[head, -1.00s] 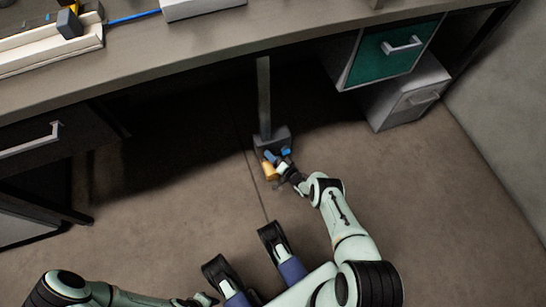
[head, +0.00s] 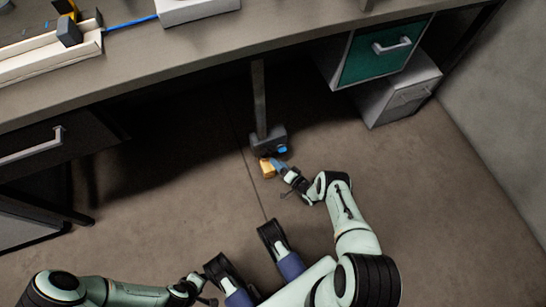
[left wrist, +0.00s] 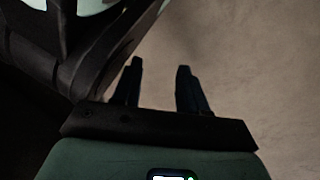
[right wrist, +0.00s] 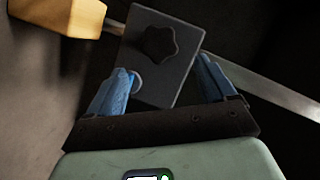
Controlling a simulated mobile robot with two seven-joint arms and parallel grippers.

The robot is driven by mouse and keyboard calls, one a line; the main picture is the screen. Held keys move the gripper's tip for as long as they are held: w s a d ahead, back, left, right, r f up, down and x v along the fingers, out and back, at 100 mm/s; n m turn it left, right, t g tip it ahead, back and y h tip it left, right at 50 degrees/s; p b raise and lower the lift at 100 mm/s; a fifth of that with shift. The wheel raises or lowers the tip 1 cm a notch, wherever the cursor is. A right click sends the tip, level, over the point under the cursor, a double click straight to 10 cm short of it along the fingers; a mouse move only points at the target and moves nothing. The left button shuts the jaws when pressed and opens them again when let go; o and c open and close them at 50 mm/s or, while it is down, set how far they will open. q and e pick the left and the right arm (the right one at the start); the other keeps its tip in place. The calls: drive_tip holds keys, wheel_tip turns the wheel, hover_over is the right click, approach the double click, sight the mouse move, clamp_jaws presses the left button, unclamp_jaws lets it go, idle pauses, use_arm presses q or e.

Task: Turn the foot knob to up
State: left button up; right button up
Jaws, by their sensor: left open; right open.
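The foot knob (right wrist: 162,43) is a dark, star-shaped knob on the face of a grey box (right wrist: 150,75) in the right wrist view. The box (head: 265,142) sits at the foot of a post under the desk in the head view, where the knob cannot be made out. My right gripper (right wrist: 168,80) is open, with its blue fingers spread either side of the lower box face. The knob lies beyond the fingertips, with nothing gripped. My right gripper (head: 280,158) is close to the box in the head view. My left gripper (left wrist: 160,68) is open and empty above the floor.
A yellow-orange block-like part (head: 267,168) is beside the box, close to my right fingers. The metal post (head: 259,95) rises to the desk (head: 190,60). A green-fronted drawer (head: 375,55) hangs to the right. The floor right of the box is clear.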

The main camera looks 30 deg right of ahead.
use_arm(q)
drive_tip(key=shift+t, duration=0.8)
drive_tip(key=w+r, duration=0.1)
drive_tip(key=w+r+p, duration=0.1)
drive_tip(key=w+r, duration=0.1)
drive_tip(key=w, duration=0.1)
drive_tip(key=shift+d+r, duration=0.2)
drive_tip(key=shift+d, duration=0.05)
use_arm(e)
drive_tip(key=v, duration=0.6)
